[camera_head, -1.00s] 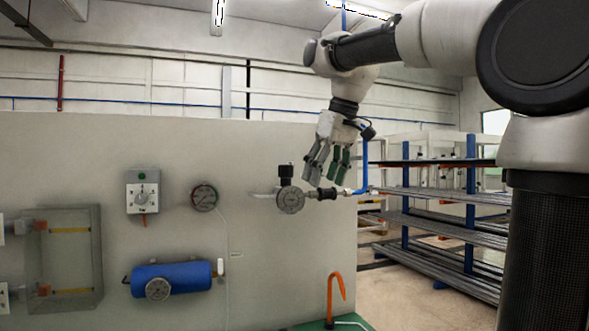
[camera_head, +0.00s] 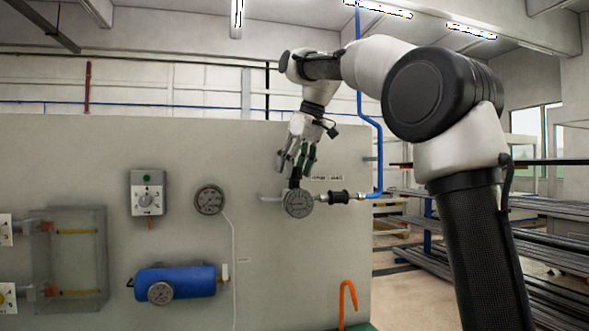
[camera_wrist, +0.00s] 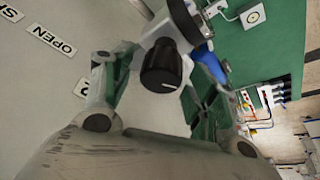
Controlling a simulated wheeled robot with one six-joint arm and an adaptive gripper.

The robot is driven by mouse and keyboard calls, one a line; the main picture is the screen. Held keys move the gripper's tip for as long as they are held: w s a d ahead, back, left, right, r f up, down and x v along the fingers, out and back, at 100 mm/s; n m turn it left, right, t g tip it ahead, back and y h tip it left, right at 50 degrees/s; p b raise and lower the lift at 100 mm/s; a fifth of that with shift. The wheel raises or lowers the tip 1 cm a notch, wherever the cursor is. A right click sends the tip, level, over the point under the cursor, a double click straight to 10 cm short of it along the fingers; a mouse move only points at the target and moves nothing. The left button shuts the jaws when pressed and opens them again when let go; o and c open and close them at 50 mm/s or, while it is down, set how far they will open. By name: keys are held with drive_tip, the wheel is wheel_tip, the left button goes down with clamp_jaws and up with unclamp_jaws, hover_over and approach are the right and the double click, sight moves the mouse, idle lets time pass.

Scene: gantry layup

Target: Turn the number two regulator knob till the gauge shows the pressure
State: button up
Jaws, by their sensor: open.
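A regulator on the grey panel has a round dial gauge (camera_head: 299,203) on its front and a black knob (camera_head: 295,182) on top. My gripper (camera_head: 296,170) points down just above this knob, its fingers spread. In the wrist view the black knob (camera_wrist: 162,67), with a white pointer line, lies between the two open green-padded fingers (camera_wrist: 155,85). I cannot tell whether either finger touches it. The gauge needle is too small to read, and no number two marking is legible.
A blue pipe (camera_head: 380,150) runs down to the regulator's right side. To the left are another gauge (camera_head: 210,199), a grey switch box (camera_head: 147,193) and a blue cylinder (camera_head: 177,280). An orange hook (camera_head: 347,298) stands below. Metal racks (camera_head: 530,245) are at right.

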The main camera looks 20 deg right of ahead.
drive_tip(key=shift+w+f, duration=0.1)
drive_tip(key=shift+f, duration=0.2)
drive_tip(key=c, duration=1)
